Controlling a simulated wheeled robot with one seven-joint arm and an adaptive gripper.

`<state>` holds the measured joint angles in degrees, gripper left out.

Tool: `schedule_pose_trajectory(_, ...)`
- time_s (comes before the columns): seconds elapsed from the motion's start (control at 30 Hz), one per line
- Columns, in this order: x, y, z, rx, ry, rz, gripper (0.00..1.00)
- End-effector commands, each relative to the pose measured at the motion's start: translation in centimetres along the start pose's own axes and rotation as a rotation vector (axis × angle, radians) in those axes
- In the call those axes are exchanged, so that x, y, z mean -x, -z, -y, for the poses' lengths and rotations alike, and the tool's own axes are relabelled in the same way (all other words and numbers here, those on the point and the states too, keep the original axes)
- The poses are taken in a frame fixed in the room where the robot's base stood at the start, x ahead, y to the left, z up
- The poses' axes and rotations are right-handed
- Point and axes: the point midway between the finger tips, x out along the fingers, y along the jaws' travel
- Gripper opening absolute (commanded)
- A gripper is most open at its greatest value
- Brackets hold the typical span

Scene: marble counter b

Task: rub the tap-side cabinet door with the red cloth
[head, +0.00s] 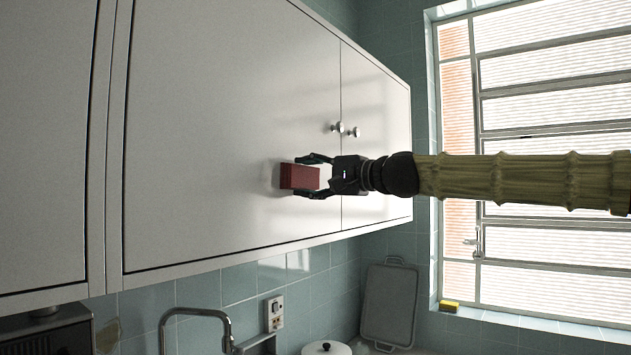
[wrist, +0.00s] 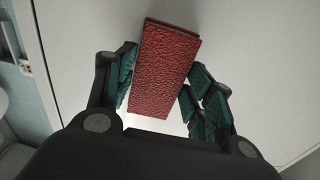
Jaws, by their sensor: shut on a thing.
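The red cloth (head: 299,177) is a small block-shaped red pad held between the fingers of my gripper (head: 318,177). In the wrist view the cloth (wrist: 162,68) has a rough red face and sits tilted between the two fingers (wrist: 158,92). The large white cabinet door (head: 215,120) is right behind the cloth in the head view. The cloth is at or very near the door's lower right part; I cannot tell for sure whether it touches. The tap (head: 197,313) stands below this door.
A narrower white door (head: 375,130) adjoins on the right, with round knobs (head: 338,127) near the seam. A bright window (head: 550,100) is at the right. Below are a wall socket (head: 274,313), a grey tray (head: 389,305), a white lidded pot (head: 326,348) and a yellow sponge (head: 449,306).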

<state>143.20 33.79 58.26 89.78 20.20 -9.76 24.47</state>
Motion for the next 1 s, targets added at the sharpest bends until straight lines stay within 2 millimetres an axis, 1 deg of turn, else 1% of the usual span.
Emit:
schedule_pose_trajectory(0.1,-0.1,-0.9,-0.1,0.001,-0.001,0.002,0.34)
schedule_pose_trajectory(0.2,-0.2,-1.4,-0.1,0.001,-0.001,0.002,0.34)
schedule_pose_trajectory(0.57,-0.1,-1.5,-0.1,0.0,-0.001,0.003,0.34)
schedule_pose_trajectory(0.67,0.4,-1.4,-0.1,0.0,-0.001,0.002,0.34)
schedule_pose_trajectory(1.0,3.1,-1.3,-0.1,0.0,0.001,0.0,0.34)
